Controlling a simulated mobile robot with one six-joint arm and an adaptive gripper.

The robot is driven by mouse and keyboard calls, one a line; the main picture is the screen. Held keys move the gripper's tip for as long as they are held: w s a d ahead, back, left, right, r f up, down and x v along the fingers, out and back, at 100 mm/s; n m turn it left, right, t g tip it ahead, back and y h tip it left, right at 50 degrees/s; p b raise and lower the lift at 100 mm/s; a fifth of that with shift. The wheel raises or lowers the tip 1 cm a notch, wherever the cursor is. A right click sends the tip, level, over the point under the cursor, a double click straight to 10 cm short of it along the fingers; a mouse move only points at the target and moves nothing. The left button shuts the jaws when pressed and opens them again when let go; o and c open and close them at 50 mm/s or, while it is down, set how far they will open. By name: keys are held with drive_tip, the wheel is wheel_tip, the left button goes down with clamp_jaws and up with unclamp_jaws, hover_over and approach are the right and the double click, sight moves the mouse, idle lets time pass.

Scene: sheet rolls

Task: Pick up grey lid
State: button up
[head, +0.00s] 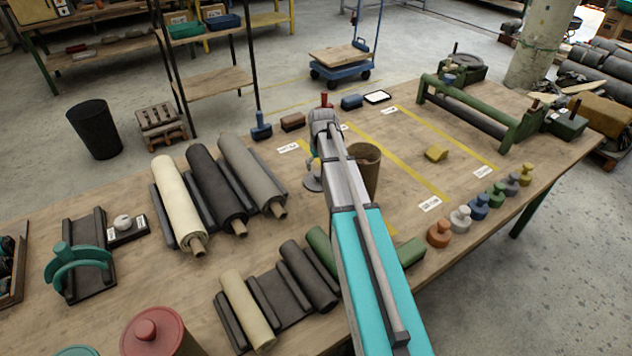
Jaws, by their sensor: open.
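A grey knobbed lid (511,184) stands upright in a row of coloured ones along the right part of the bench. A paler, whitish-grey one (460,218) stands nearer, between the orange and blue ones. My arm reaches across the middle of the bench. My gripper (312,182) shows only in part at the far end of the arm, left of the forearm, which hides much of it. It is open and holds nothing that I can see. It is well to the left of the grey lid and apart from it.
Close around the grey lid are the green (496,194) and yellow (526,173) ones. A brown open pot (366,168) stands right beside my forearm. A yellow block (436,153) lies on the bench. A green roller frame (470,110) stands behind. Sheet rolls (215,185) lie left.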

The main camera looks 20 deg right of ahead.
sight(318, 174)
drive_tip(key=shift+w+f+b, duration=0.15)
drive_tip(key=shift+f+b, duration=1.1)
drive_tip(key=shift+f, duration=0.05)
drive_tip(key=shift+w+f+b, duration=0.15)
drive_tip(key=shift+f+b, duration=1.05)
drive_tip(key=shift+f, duration=0.1)
drive_tip(key=shift+c, duration=0.3)
drive_tip(key=c, duration=1.1)
